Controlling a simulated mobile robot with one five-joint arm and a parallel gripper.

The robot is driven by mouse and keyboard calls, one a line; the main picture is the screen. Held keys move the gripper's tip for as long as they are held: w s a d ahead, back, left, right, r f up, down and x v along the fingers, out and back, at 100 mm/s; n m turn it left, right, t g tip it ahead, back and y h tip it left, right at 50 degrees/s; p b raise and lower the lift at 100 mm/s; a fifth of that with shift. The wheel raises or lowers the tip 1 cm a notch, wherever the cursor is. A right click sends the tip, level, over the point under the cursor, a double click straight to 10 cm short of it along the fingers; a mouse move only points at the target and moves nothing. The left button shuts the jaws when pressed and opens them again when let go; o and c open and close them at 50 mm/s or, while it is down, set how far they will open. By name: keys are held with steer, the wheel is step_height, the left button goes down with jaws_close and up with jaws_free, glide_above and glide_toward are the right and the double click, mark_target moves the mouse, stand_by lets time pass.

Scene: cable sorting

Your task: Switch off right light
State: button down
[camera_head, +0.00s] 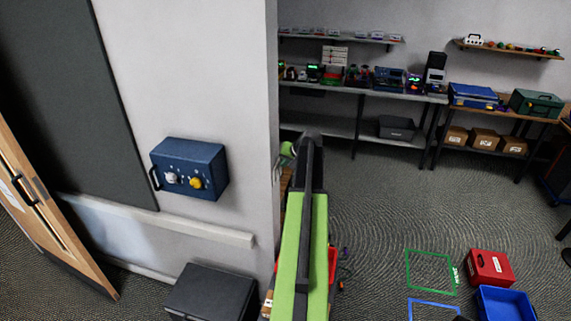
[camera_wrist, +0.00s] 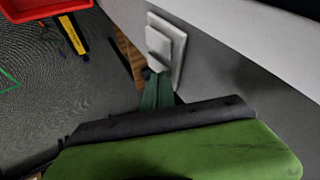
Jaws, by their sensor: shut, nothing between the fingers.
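A white wall switch (camera_wrist: 166,45) with a raised square rocker on a plate shows in the wrist view, upper middle, on a grey wall. My gripper (camera_wrist: 154,74) is shut and empty, its dark green fingers pointing up at the plate's lower edge. The tips overlap the switch's lower edge in the picture; I cannot tell whether they touch it. In the head view my green arm reaches forward past the wall corner, and the fingertips cannot be made out. Which light the switch serves is not shown.
A blue box (camera_head: 190,168) with a white and a yellow knob hangs on the left wall. A black box (camera_head: 208,292) stands below. A red box (camera_head: 489,267) and a blue bin (camera_head: 506,303) are on the floor at right. Shelves line the back wall; the middle floor is open.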

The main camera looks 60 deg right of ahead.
steer(key=shift+r, duration=0.25)
steer(key=p+v, duration=0.6)
steer(key=v, duration=0.1)
steer(key=shift+s+r, duration=0.15)
steer(key=shift+s, duration=0.05)
stand_by(0.4)
